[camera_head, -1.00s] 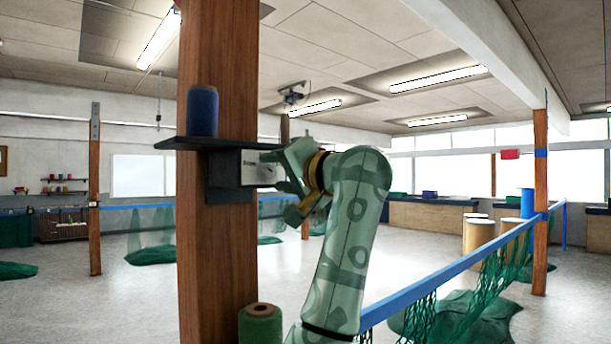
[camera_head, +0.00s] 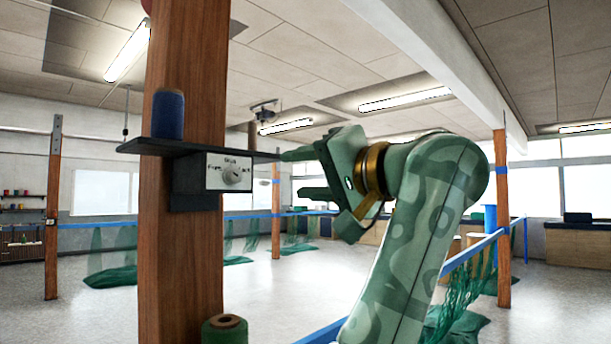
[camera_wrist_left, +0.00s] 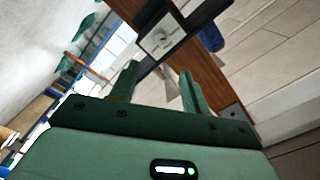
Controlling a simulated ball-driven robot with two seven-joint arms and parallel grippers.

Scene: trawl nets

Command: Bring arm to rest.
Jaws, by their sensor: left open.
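My left gripper (camera_head: 293,174) is open and empty, its fingers pointing left toward a dial box (camera_head: 188,180) on the wooden post. The box has a white labelled panel with a round grey knob (camera_head: 231,175). The fingertips are to the right of the knob, apart from it, with a gap showing. In the left wrist view the open fingers (camera_wrist_left: 160,72) have nothing between them, and the white panel (camera_wrist_left: 154,46) with its knob lies beyond them. My right gripper is not in view.
The wooden post (camera_head: 180,265) carries a dark shelf (camera_head: 200,148) with a blue spool (camera_head: 168,114). A green spool (camera_head: 225,330) stands low beside the post. A blue rail (camera_head: 460,262) with green netting (camera_head: 470,295) runs at right. Open floor lies behind.

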